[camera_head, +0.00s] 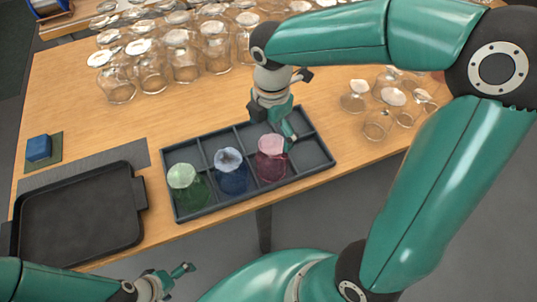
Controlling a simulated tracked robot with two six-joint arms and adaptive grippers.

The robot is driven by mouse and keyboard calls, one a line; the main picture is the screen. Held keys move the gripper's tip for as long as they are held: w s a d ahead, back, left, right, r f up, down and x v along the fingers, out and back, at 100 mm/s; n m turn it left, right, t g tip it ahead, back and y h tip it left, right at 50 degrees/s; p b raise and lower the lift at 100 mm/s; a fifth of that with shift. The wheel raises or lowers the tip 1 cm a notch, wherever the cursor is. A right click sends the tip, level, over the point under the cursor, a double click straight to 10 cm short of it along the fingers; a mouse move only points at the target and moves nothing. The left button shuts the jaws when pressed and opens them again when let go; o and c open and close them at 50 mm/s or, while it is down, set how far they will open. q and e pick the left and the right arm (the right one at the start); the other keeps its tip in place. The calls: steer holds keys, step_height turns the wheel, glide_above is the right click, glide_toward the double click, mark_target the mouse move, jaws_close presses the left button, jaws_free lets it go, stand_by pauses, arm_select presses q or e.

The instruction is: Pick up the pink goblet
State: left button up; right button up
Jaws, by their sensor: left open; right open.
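The pink goblet (271,160) stands in the right part of a dark divided tray (318,150). A blue goblet (230,172) and a green goblet (189,187) stand in compartments to its left. My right gripper (285,135) is open and points down just above and behind the pink goblet, with a finger close to its right side. I cannot tell whether that finger touches it. My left gripper (176,276) is open and empty at the bottom, in front of the table and away from the goblets.
A black tray (80,215) lies at the left of the wooden table (70,100), with a blue block (38,148) on a dark green square behind it. Several clear glasses (185,55) crowd the back, and more (378,125) stand at the right.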

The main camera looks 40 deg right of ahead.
mark_target(272, 143)
steer(key=shift+d+f, duration=0.1)
steer(key=shift+f, duration=2.9)
steer(key=shift+w, duration=0.1)
steer(key=c, duration=1.5)
steer(key=shift+r, duration=0.1)
